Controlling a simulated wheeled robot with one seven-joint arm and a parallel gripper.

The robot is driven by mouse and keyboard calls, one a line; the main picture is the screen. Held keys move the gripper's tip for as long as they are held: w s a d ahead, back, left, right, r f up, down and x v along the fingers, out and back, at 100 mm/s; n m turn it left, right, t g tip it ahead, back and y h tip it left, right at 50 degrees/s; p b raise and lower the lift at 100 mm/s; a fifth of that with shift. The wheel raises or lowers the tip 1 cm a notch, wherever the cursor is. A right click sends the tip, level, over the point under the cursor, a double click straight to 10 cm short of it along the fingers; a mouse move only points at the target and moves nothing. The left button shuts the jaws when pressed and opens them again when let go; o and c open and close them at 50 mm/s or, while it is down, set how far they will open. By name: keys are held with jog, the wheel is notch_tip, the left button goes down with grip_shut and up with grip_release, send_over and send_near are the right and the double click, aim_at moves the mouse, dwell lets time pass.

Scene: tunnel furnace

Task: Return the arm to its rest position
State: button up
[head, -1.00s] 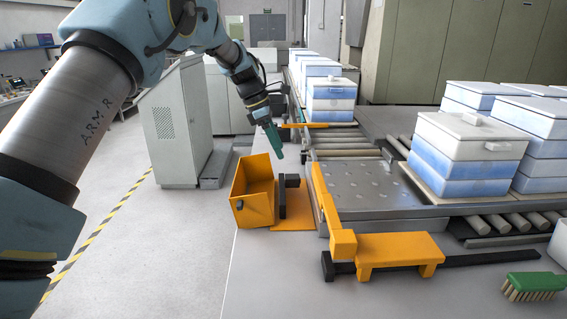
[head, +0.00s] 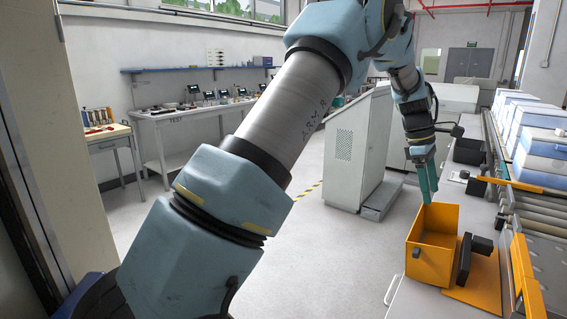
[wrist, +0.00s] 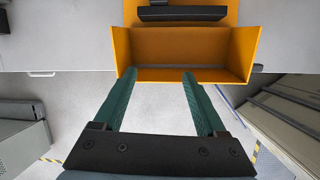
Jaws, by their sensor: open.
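My arm reaches across the head view from the lower left to the upper right. My gripper (head: 428,180) hangs with its green fingers pointing down, above and just behind the open orange bin (head: 432,262). In the wrist view my gripper (wrist: 157,85) has its two green fingers spread apart, with nothing between them. The orange bin (wrist: 185,75) lies just beyond the fingertips there and looks empty in the part that shows.
A grey cabinet (head: 352,140) stands close behind my arm. The conveyor with blue and white boxes (head: 540,143) runs along the right. Workbenches (head: 190,128) line the back left wall. Open floor (head: 320,250) lies between my arm and the bin's table.

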jog(key=w+a+m+t+y, duration=0.1)
jog(key=w+a+m+t, duration=0.2)
jog(key=a, duration=2.3)
jog(key=s+a+f+m+y, duration=0.1)
jog(key=s+a+f+m, duration=0.1)
jog(key=s+a, duration=0.5)
jog(key=s+a+f+m+y, duration=0.1)
jog(key=s+a+m, duration=0.4)
jog(key=a, duration=0.8)
jog(key=shift+s+a+f, duration=0.4)
jog(key=shift+s+f, duration=0.15)
jog(key=shift+s, duration=0.35)
jog(key=shift+c, duration=0.4)
